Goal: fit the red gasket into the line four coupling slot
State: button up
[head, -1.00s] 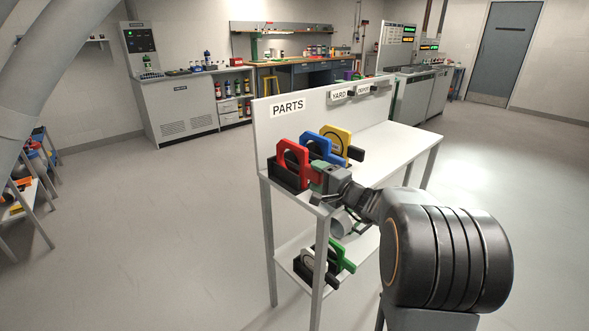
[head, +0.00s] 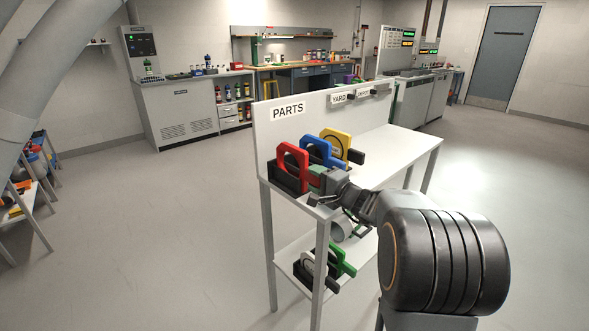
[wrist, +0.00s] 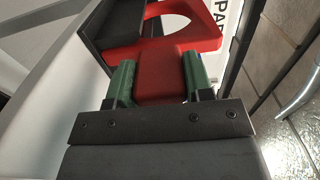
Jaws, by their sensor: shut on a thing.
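The red gasket (head: 291,160) stands upright in a black holder at the near left end of the parts table, in front of the PARTS sign. My gripper (head: 317,174) is at its right side. In the wrist view my gripper's green fingers (wrist: 160,82) are shut on the red tab of the gasket (wrist: 159,74), one finger on each side. The red ring (wrist: 185,25) lies beyond the tab, beside the black holder (wrist: 112,22). The line four coupling slot cannot be made out in these views.
Blue (head: 318,149) and yellow (head: 336,146) gaskets stand right behind the red one. Black, white and green pieces (head: 340,262) lie on the lower shelf. The table's right part (head: 400,140) is clear. Cabinets and a workbench (head: 300,62) line the back wall.

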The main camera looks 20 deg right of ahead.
jog(key=shift+r, duration=0.65)
dwell(0.6)
jog(key=shift+s+d, duration=0.2)
jog(key=shift+s, duration=0.1)
jog(key=shift+b+v, duration=0.45)
jog(key=shift+v, duration=0.65)
jog(key=b+v, duration=0.2)
jog(key=v, duration=0.6)
dwell(0.6)
jog(key=shift+s, duration=0.1)
jog(key=shift+b+v, duration=0.95)
jog(key=shift+v, duration=2)
